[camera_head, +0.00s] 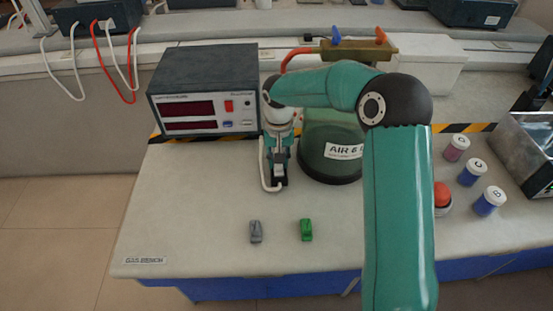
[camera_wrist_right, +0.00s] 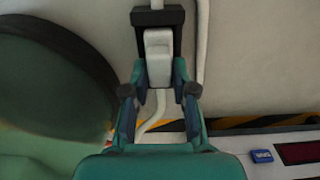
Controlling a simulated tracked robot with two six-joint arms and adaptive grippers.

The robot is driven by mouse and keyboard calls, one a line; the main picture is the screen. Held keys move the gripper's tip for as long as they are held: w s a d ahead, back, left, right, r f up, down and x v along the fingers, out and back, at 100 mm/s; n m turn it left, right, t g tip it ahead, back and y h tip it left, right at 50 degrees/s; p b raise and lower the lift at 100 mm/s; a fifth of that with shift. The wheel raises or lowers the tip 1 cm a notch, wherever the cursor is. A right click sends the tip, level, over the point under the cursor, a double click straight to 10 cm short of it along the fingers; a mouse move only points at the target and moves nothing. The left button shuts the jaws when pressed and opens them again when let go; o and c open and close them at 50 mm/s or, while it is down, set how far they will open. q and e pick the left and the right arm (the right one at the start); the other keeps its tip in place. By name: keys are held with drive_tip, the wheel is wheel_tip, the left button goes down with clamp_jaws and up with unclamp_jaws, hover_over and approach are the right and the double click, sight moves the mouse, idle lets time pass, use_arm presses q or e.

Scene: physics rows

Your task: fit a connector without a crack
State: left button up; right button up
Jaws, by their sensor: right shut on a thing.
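My right gripper (camera_head: 279,160) reaches down to the bench between the meter and the glass dome. In the right wrist view its fingers (camera_wrist_right: 161,76) are shut on the sides of a white connector (camera_wrist_right: 158,50). The connector's far end meets a dark block (camera_wrist_right: 157,17); how deep it sits in it I cannot tell. A white cable (camera_wrist_right: 154,110) runs from the connector. A grey connector piece (camera_head: 255,231) and a green connector piece (camera_head: 306,230) lie apart on the bench in front. No crack can be made out. My left gripper is not in view.
A meter (camera_head: 203,92) with red displays stands left of the gripper. A green-tinted dome (camera_head: 327,165) labelled AIR stands close at its right. Lidded jars (camera_head: 470,173) and a metal box (camera_head: 526,150) are at the right. The bench's front left (camera_head: 180,225) is clear.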

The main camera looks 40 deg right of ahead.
drive_tip(key=shift+f, duration=0.4)
idle(0.5)
drive_tip(key=o, duration=1)
drive_tip(key=shift+r, duration=0.1)
wheel_tip(320, 180, up, 12)
drive_tip(key=shift+f, duration=0.15)
